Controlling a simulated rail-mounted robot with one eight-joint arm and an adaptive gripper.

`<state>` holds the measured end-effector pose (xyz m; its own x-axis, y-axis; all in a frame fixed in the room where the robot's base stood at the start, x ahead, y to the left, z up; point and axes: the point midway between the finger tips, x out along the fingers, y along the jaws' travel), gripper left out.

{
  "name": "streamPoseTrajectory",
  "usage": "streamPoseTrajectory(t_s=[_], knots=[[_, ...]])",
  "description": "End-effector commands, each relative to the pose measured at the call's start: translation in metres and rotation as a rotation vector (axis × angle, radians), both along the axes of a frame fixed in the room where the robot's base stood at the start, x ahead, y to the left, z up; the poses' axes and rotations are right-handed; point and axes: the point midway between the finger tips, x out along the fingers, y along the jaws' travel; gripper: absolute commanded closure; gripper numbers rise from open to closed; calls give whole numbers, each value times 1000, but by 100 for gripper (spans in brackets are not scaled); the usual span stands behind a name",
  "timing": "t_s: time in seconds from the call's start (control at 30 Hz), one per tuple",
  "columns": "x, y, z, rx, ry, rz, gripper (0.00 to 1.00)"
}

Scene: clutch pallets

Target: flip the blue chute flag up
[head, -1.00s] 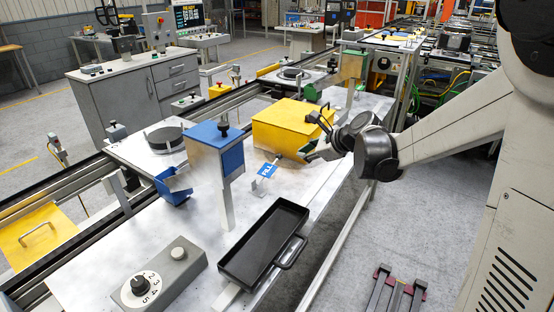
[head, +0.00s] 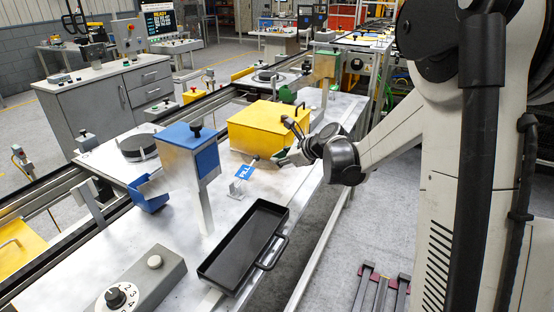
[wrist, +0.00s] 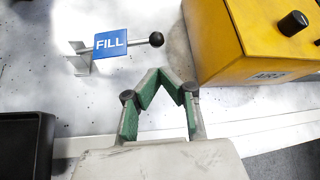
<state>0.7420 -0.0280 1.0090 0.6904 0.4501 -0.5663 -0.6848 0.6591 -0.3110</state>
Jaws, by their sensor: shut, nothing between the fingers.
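My gripper (head: 281,158) is just right of the flag in the head view. In the wrist view its green-padded fingers (wrist: 167,77) meet at the tips, shut and empty. The tips appear below the knob in that picture, with a visible gap.
The yellow box (wrist: 262,35) with a black knob stands close right of my fingers. A black tray (head: 207,272) lies nearer on the bench. A blue-topped chute post (head: 190,150) stands left of the flag. Bare bench surrounds the bracket.

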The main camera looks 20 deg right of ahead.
Motion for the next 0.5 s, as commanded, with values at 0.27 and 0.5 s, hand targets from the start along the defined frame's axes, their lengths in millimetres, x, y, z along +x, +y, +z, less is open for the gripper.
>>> streamPoseTrajectory(t_s=[0.27,0.5], knots=[[32,21,-26,0,-1,2,100],[49,32,-40,0,0,1,100]])
